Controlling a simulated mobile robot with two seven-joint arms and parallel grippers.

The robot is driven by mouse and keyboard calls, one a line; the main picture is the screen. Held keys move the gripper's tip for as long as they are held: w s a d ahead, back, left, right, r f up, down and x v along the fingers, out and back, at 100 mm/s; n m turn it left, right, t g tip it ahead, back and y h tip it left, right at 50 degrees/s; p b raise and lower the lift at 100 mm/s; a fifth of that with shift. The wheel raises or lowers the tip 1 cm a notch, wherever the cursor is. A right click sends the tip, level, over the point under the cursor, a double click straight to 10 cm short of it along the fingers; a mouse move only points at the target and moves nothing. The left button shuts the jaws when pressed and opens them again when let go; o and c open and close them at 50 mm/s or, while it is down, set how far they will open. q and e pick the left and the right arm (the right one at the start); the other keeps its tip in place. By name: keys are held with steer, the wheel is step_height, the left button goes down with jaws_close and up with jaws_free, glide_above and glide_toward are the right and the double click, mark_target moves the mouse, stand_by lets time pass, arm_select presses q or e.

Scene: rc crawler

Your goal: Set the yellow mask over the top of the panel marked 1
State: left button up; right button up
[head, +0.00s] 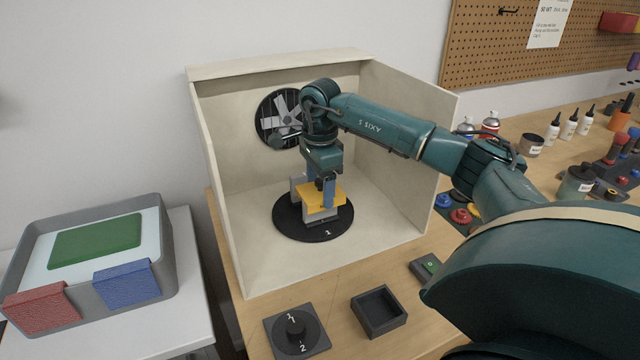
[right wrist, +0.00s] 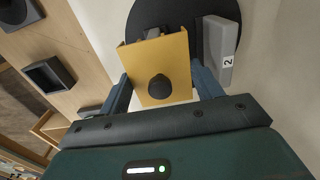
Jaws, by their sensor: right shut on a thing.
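My right gripper (head: 322,190) reaches into the booth from above. It is shut on the yellow mask (head: 320,200), whose black knob (right wrist: 159,88) shows between the fingers in the right wrist view. The mask (right wrist: 155,65) is right at a grey panel (head: 322,217) on the black turntable (head: 285,222); I cannot tell whether it rests on it. A white 1 is on the turntable's front. A second grey panel (head: 296,187) stands close behind to the left; in the right wrist view a panel (right wrist: 222,55) beside the mask bears a 2. My left gripper is not in view.
The pale booth (head: 235,215) has walls on both sides and a fan (head: 280,118) at the back. In front are a round-topped dark block (head: 295,330), an open dark box (head: 378,312) and a green-buttoned block (head: 428,266). A grey tray (head: 165,235) stands left.

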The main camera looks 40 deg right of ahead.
steer(key=o, duration=1)
steer(key=shift+o, duration=0.2)
steer(key=shift+r, duration=0.1)
steer(key=shift+r+p, duration=0.9)
steer(key=shift+r, duration=0.1)
steer(key=shift+r+p, duration=1.3)
steer(key=shift+r, duration=1.65)
